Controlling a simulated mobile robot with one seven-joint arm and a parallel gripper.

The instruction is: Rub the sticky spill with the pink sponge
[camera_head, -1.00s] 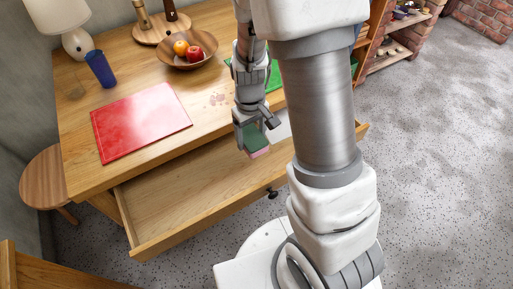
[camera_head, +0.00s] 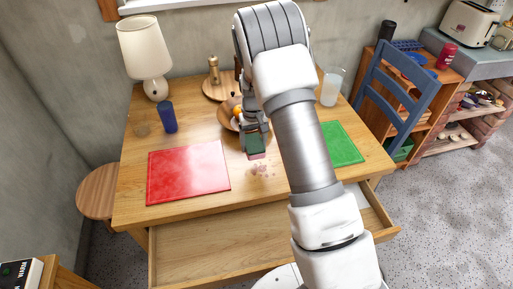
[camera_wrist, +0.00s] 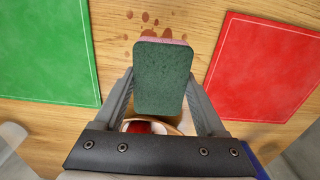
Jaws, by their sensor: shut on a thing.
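My gripper (camera_wrist: 161,100) is shut on the pink sponge, held between its two fingers. The sponge shows a dark green scouring face (camera_wrist: 162,80) and a thin pink edge (camera_wrist: 160,41) in the wrist view. In the head view the sponge (camera_head: 256,144) is just behind the spill, above the wooden table; whether it touches the table I cannot tell. The sticky spill (camera_head: 262,170) is a patch of reddish-pink blots between the red mat and the green mat. In the wrist view the spill (camera_wrist: 155,20) lies just beyond the sponge, which hides part of it.
A red mat (camera_head: 188,172) lies left of the spill and a green mat (camera_head: 339,144) right. A wooden bowl (camera_head: 229,121) of fruit is close behind my gripper. A blue cup (camera_head: 167,117), a lamp (camera_head: 146,55) and a glass (camera_head: 331,88) stand further out. The drawer (camera_head: 220,245) is open.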

